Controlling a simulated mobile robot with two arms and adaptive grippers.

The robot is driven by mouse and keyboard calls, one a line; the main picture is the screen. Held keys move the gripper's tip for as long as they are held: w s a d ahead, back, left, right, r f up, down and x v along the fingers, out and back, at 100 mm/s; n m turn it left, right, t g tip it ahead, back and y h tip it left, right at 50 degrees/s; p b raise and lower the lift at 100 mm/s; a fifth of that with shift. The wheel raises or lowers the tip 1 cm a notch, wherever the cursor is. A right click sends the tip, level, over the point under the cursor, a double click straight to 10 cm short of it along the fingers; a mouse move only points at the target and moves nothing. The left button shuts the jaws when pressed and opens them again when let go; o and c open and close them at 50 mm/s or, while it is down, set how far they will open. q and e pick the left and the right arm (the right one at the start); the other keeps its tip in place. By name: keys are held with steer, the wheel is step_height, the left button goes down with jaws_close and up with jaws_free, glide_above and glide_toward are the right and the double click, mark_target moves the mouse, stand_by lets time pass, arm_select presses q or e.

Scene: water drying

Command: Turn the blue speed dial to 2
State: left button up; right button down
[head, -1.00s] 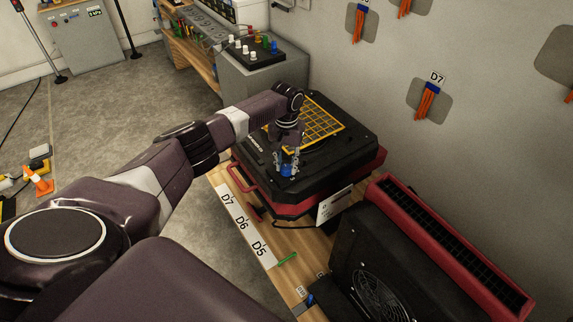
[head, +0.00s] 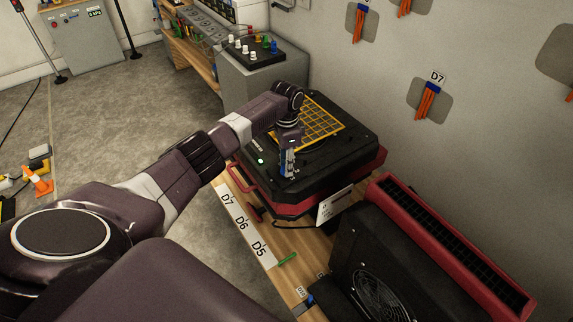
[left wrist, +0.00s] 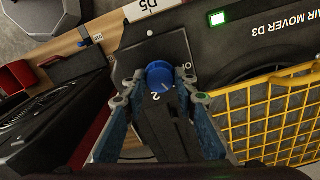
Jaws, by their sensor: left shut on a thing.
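The blue speed dial (left wrist: 160,72) sits on a dark panel of the black air mover (head: 335,150). In the left wrist view its white pointer mark is on the lower right part of the knob, near the printed "2". My left gripper (head: 287,168) points down at the near corner of the air mover. Its fingers are on both sides of the dial, shut on it. In the head view the gripper mostly hides the dial. A green light (left wrist: 217,18) glows on the housing; it also shows in the head view (head: 261,161). My right gripper is not in view.
A yellow grille (left wrist: 270,115) covers the air mover's opening beside the gripper. A red handle (head: 240,180) sticks out at the near left. A second black fan unit (head: 375,255) stands at the front right. A grey cabinet (head: 255,85) stands behind.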

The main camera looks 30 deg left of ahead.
arm_select(q)
steer(key=m, duration=0.5)
steer(key=shift+w+m, duration=0.1)
steer(key=shift+m, duration=0.2)
steer(key=shift+m+b, duration=0.5)
steer(key=shift+m, duration=1.8)
steer(key=shift+r, duration=0.1)
steer(key=o, duration=1.2)
steer(key=shift+c, duration=0.2)
step_height(320, 180, up, 12)
